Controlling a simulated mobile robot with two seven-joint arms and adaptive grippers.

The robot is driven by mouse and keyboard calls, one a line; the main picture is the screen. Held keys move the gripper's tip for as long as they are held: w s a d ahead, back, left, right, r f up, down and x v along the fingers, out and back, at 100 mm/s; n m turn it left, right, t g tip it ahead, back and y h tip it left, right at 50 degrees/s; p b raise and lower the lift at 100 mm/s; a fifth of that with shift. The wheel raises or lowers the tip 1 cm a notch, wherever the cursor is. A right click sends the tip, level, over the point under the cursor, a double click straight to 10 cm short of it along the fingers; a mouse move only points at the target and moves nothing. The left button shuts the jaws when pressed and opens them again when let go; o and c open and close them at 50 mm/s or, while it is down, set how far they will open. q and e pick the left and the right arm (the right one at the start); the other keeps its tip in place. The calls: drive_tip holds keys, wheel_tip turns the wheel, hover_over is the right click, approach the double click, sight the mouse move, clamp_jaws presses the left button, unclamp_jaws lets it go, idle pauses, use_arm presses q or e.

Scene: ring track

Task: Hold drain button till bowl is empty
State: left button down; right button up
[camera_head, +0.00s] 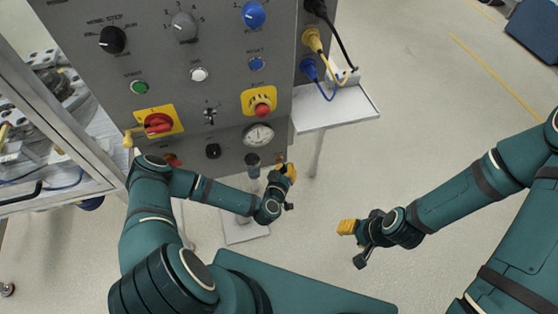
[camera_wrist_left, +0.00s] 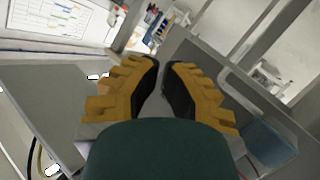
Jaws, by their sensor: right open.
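A small clear bowl with a dark top (camera_head: 253,162) hangs at the lower part of the grey control panel, below the round gauge (camera_head: 258,135). Its lower part is partly hidden by my left arm. I cannot make out the drain button or the liquid level. My left gripper (camera_head: 288,170) is just right of the bowl, apart from it in the picture. In the left wrist view its yellow fingers (camera_wrist_left: 162,65) are close together with nothing seen between them. My right gripper (camera_head: 346,227) is open and empty over the floor, to the right.
The panel (camera_head: 225,90) carries knobs, buttons, a yellow-backed red switch (camera_head: 158,122) and a red stop button (camera_head: 262,108). A white side shelf (camera_head: 340,112) with cables juts out right. A pale plate (camera_head: 246,232) lies below.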

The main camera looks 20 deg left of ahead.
use_arm(q)
drive_tip(key=shift+w, duration=0.15)
idle(1.3)
drive_tip(key=shift+w+a, duration=0.2)
drive_tip(key=shift+w, duration=0.05)
drive_tip(key=shift+w+a, duration=0.3)
drive_tip(key=shift+w, duration=0.05)
idle(2.2)
drive_tip(key=shift+s+d, duration=0.1)
idle(1.2)
drive_tip(key=shift+s+d, duration=0.4)
drive_tip(key=shift+s, duration=0.25)
drive_tip(key=shift+s+d+p, duration=0.5)
drive_tip(key=shift+s+d, duration=0.2)
drive_tip(key=shift+s, duration=0.35)
drive_tip(key=shift+s+d+p, duration=0.5)
drive_tip(key=shift+s+d, duration=0.2)
drive_tip(key=shift+s, duration=0.3)
